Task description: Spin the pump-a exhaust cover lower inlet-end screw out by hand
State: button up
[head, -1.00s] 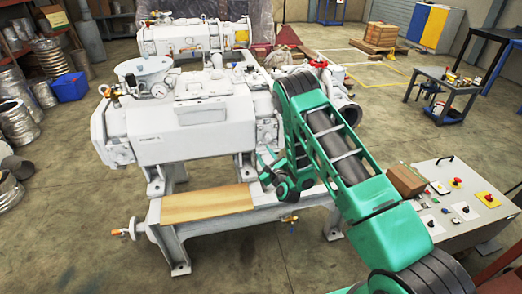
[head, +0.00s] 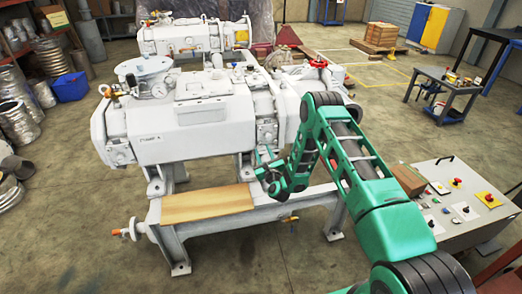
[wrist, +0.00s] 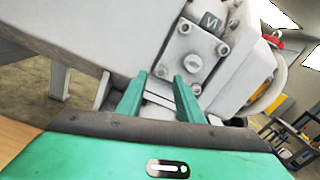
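Pump-a is the front white machine (head: 190,130). A square cover plate (head: 267,132) is on its right end, seen close up in the wrist view (wrist: 186,50) with a round-headed screw near each corner. I take it for the exhaust cover. Its lower screws are the lower left one (wrist: 161,71) and the lower right one (wrist: 196,88); I cannot tell for sure which is at the inlet end. My gripper (wrist: 160,77) is open, its green fingers apart and pointing at the plate. The lower left screw shows between the fingertips; I see no grip on it. In the head view my gripper (head: 263,157) is just below the plate.
A wooden board (head: 207,204) lies on the pump's frame below. A control box (head: 470,205) with buttons stands at the right. A second white pump (head: 185,38) is behind. The floor in front of the frame is clear.

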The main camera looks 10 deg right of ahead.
aim_at(260, 144)
jog(key=shift+w, duration=1.5)
grip_shut()
jog(key=shift+n, duration=0.3)
